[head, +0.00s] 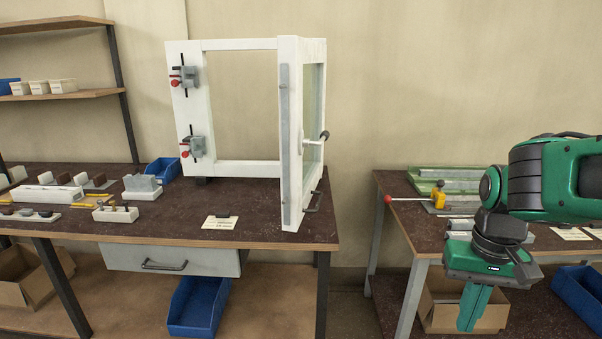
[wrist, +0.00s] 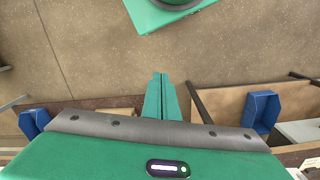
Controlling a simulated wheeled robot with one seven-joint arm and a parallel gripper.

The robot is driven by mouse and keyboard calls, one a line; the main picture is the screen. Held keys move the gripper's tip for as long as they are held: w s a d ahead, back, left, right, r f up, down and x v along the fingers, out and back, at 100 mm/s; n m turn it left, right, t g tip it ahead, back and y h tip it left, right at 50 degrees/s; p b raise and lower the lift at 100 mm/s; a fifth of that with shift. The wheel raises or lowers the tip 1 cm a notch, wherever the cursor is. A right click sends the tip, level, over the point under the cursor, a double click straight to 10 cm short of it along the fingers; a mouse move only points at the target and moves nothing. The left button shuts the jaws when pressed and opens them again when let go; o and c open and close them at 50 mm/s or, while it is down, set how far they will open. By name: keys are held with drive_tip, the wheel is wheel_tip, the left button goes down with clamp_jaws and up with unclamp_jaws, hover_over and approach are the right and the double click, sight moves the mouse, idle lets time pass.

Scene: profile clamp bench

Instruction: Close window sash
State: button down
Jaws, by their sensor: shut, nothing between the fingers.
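The white window frame (head: 240,167) stands upright on the left bench, with two clamps with red knobs on its left post. My gripper (head: 468,328) is at the lower right in front of the right bench, pointing down, well apart from the sash. Its fingers are together and empty in the wrist view (wrist: 161,78). The sash is not visible in the wrist view.
The left bench (head: 260,231) holds small blocks, a card (head: 220,222) and a blue bin (head: 163,170). The right bench (head: 400,215) holds a yellow-and-red clamp (head: 438,196). A gap of floor separates the benches. A blue bin (head: 198,305) sits below the left bench.

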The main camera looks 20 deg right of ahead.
drive_tip(key=w+a+r+n+t+y, duration=0.15)
drive_tip(key=w+a+r, duration=0.25)
drive_tip(key=w+r, duration=0.5)
drive_tip(key=w+a+r+t, duration=0.35)
drive_tip(key=w+r, duration=0.25)
drive_tip(key=w, duration=0.6)
drive_tip(key=w+a+r+t+y, duration=0.15)
drive_tip(key=w+a+r, duration=0.25)
drive_tip(key=w+r, duration=0.5)
approach(301, 181)
drive_tip(key=shift+t, duration=0.25)
drive_tip(key=shift+x, duration=2.3)
drive_tip(key=shift+s+h, duration=0.1)
drive_tip(key=shift+h, duration=0.2)
